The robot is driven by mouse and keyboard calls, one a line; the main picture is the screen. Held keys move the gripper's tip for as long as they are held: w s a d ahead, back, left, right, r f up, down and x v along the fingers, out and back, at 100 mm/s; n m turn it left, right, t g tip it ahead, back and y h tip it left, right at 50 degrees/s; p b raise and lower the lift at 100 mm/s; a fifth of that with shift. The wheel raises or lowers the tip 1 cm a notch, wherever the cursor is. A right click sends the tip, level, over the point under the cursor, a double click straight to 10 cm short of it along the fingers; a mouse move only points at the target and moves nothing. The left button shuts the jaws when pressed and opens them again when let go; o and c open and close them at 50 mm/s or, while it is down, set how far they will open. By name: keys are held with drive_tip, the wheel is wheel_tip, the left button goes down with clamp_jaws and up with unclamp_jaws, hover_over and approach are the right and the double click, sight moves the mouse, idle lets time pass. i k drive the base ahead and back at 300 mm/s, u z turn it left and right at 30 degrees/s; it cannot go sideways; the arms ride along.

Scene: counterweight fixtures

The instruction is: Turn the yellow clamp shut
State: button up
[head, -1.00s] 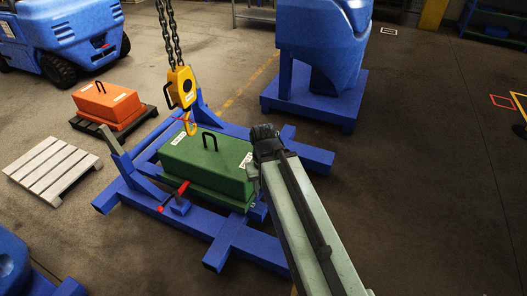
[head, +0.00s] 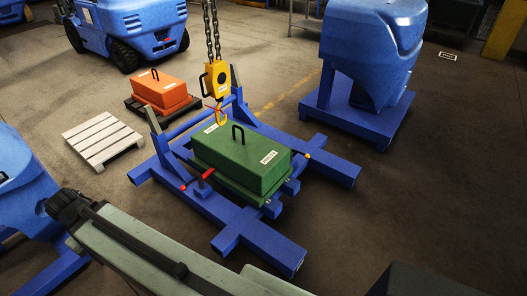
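A small yellow piece (head: 308,155), likely the yellow clamp, sits at the right edge of the blue fixture frame (head: 262,246), beside the green counterweight (head: 238,160). It is too small to tell whether it is open or shut. The green block rests in the frame with a black handle on top. A red clamp handle (head: 204,175) sticks out at its left side. The dark end of my arm, with my gripper (head: 62,202), is at the lower left, well apart from the fixture; its fingers cannot be made out.
A yellow hoist block (head: 216,80) hangs on chains over the fixture's back. An orange counterweight (head: 160,90) and a pale pallet (head: 103,140) stand behind left. A blue machine part (head: 365,60) stands back right, a forklift (head: 135,30) back left. Floor right of the fixture is clear.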

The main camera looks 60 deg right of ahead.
sight(307, 156)
drive_tip(key=u, duration=2.05)
drive_tip(key=k, duration=2.95)
drive_tip(key=z, duration=0.7)
